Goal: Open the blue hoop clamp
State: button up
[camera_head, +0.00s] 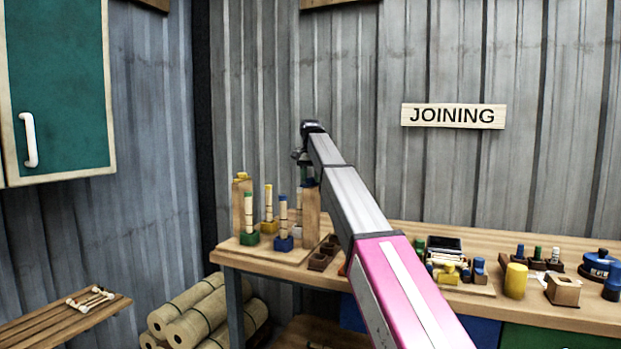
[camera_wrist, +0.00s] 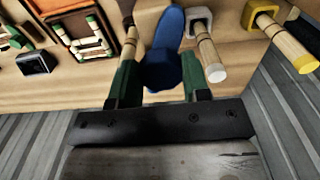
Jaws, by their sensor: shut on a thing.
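A blue, rounded, elongated part (camera_wrist: 166,50), which I take for the blue hoop clamp, sits between the dark green fingers of my gripper (camera_wrist: 160,80) in the wrist view. My gripper is shut on it. In the head view my gripper (camera_head: 303,168) is at the top of the right wooden post (camera_head: 312,215), where a small patch of blue (camera_head: 309,183) shows. The fingertips are too small there to make out the contact. The clamp's lower part and mount are hidden in the wrist view.
Beside it stand rattan sticks in a blue block (camera_head: 283,243), a green block (camera_head: 250,238) and a yellow block (camera_head: 269,226). White (camera_wrist: 199,20) and yellow (camera_wrist: 258,12) holders with sticks are close on the right in the wrist view. Trays and jars crowd the bench's right.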

jog(key=shift+d+n, duration=0.1)
jog(key=shift+n, duration=1.2)
jog(key=o, duration=0.9)
jog(key=shift+r, duration=0.1)
